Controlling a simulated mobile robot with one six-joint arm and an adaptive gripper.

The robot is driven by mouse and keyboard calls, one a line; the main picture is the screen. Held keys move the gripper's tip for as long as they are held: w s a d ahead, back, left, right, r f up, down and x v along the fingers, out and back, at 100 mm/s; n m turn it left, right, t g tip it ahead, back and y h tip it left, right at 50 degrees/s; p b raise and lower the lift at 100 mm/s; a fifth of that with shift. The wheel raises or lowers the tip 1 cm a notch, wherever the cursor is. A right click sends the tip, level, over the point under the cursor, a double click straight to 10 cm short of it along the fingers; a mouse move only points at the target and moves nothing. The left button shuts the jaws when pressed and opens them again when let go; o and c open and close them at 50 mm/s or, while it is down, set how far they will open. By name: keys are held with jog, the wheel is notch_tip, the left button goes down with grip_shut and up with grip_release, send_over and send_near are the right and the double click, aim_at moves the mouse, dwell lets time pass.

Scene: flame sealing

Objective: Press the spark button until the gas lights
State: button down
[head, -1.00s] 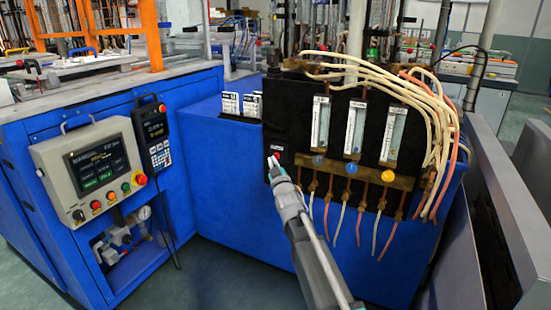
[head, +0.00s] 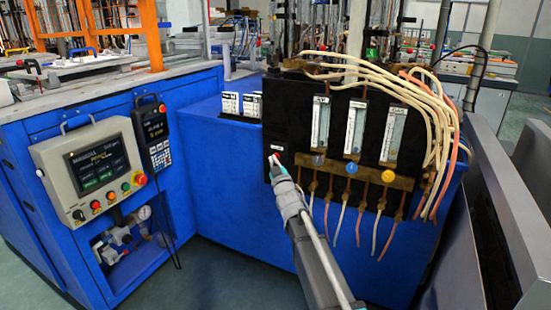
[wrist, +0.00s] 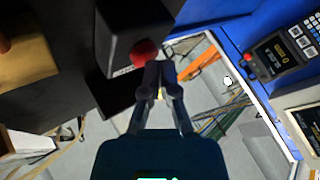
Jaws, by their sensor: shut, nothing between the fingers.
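The red spark button (wrist: 143,52) sits on a small dark box on the black gas panel (head: 332,125). My gripper (wrist: 160,70) is shut and empty, with its fingertips at the lower right edge of the button in the wrist view. I cannot tell whether they touch it. In the head view my gripper (head: 273,160) reaches up to the panel's left side, just under a small white label (head: 277,148). The button is mostly hidden there by the fingertips. No flame shows in either view.
A control box (head: 90,165) and a handheld pendant (head: 154,135) are on the blue cabinet at left. A grey metal rail (head: 500,210) stands at right.

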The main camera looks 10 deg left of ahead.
jog(key=shift+w+d+r, duration=0.15)
jog(key=shift+w, duration=0.7)
dwell(1.1)
jog(key=shift+s, duration=0.15)
jog(key=shift+s+a, duration=0.25)
jog(key=shift+s, duration=0.9)
jog(key=shift+s+a, duration=0.2)
jog(key=shift+s, duration=0.6)
jog(key=shift+s+a, duration=0.25)
jog(key=shift+s, duration=0.5)
jog(key=shift+s+a, duration=0.2)
jog(key=shift+s, duration=0.6)
